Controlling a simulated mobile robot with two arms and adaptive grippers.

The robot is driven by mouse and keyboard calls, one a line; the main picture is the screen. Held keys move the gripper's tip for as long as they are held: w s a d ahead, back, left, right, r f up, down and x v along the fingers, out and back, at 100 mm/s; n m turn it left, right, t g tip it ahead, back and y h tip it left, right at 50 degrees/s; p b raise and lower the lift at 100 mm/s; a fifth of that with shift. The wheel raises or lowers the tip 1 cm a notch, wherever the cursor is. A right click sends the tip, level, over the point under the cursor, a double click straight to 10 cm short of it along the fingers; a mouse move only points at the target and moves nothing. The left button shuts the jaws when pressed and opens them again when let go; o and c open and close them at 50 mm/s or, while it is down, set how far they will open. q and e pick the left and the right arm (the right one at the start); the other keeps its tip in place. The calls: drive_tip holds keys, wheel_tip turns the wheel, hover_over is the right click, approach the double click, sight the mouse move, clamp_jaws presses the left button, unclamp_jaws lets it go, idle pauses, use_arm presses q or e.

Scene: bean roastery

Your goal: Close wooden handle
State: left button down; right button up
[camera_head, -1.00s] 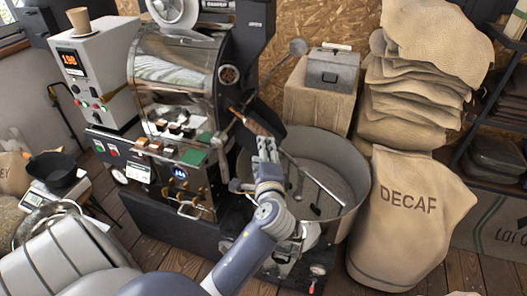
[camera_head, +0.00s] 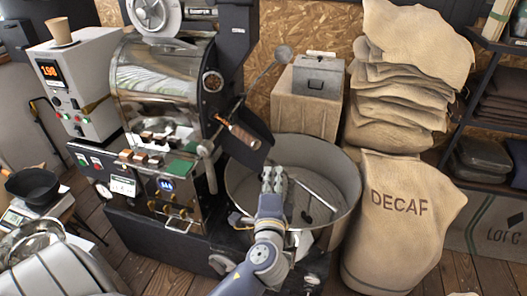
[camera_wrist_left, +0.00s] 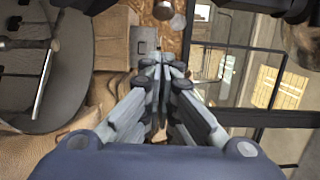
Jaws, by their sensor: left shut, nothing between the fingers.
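The wooden handle (camera_head: 243,136) is on the front of the roaster (camera_head: 165,80) in the head view, tilted down to the right. A dark chute plate (camera_head: 247,155) is beside it. My left gripper (camera_head: 273,174) is shut and empty, below and to the right of the handle, and appears apart from it. Its fingers are over the round cooling pan (camera_head: 350,185) in the picture. In the left wrist view the closed fingers (camera_wrist_left: 164,66) are in the middle; I cannot make out the wooden handle there. My right gripper is not in view.
A DECAF sack (camera_head: 402,225) stands right of the pan, with stacked sacks (camera_head: 395,110) behind it. A grey box (camera_head: 318,77) on a beige bin (camera_head: 305,112) is behind the pan. A metal scoop or rod end (camera_head: 283,53) sticks out above the handle.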

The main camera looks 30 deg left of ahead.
sight(239, 138)
use_arm(q)
drive_tip(key=w+a+p, duration=0.3)
drive_tip(key=w+a, duration=0.3)
drive_tip(key=a, duration=0.1)
drive_tip(key=shift+w, duration=0.25)
drive_tip(key=w+a, duration=0.1)
drive_tip(key=a, duration=0.2)
drive_tip(key=w+a+b, duration=0.1)
drive_tip(key=a, duration=0.3)
drive_tip(key=w+a, duration=0.1)
drive_tip(key=a, duration=0.2)
drive_tip(key=shift+a, duration=0.4)
drive_tip(key=shift+r, duration=0.2)
